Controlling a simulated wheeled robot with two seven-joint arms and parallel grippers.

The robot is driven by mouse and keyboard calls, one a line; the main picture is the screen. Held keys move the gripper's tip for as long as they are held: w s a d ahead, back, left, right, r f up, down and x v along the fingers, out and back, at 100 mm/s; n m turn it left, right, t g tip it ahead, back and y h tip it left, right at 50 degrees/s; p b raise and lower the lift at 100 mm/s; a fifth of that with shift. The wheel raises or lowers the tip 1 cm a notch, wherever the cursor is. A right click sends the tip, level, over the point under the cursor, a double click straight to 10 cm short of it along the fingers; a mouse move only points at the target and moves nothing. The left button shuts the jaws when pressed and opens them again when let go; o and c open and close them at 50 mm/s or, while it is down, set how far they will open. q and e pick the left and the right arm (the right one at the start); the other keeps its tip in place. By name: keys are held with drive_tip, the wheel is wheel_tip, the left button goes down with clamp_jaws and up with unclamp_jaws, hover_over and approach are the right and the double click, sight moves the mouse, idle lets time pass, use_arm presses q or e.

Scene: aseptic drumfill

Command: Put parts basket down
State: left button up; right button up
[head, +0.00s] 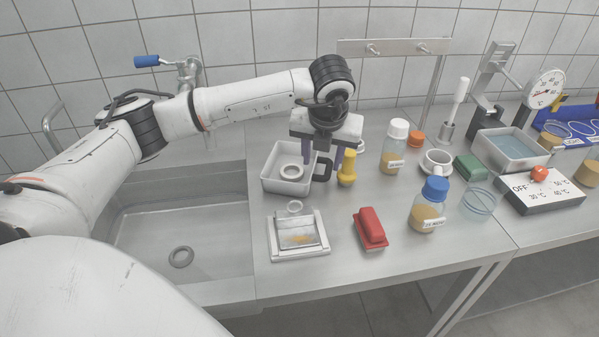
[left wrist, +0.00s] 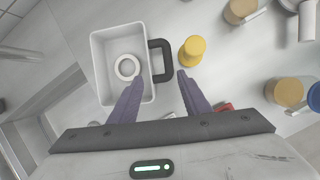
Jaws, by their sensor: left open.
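The parts basket (head: 268,184) is a white rectangular tub with a black handle (head: 322,170) on its right side. It appears to sit upright on the steel counter, left of the yellow-capped part. A white ring (head: 291,172) lies inside it. The basket also shows in the left wrist view (left wrist: 101,60), with its handle (left wrist: 168,62) just ahead of the fingertips. My left gripper (head: 322,160) is open over the handle, its two purple fingers apart on either side of it. I cannot tell whether either finger touches the handle. My right gripper is not in view.
A yellow object (head: 346,168) stands close right of the handle. A white framed tray (head: 299,252) and a red block (head: 371,228) lie in front. Bottles (head: 394,147) stand farther right. A sink (head: 180,225) with a dark ring in it is at left.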

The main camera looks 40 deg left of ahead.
use_arm(q)
drive_tip(key=b+x, duration=0.2)
drive_tip(key=x, duration=0.3)
drive_tip(key=shift+s+d+f, duration=0.1)
drive_tip(key=shift+f, duration=0.35)
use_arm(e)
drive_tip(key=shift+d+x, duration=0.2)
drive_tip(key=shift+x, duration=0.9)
use_arm(q)
drive_tip(key=c, duration=0.9)
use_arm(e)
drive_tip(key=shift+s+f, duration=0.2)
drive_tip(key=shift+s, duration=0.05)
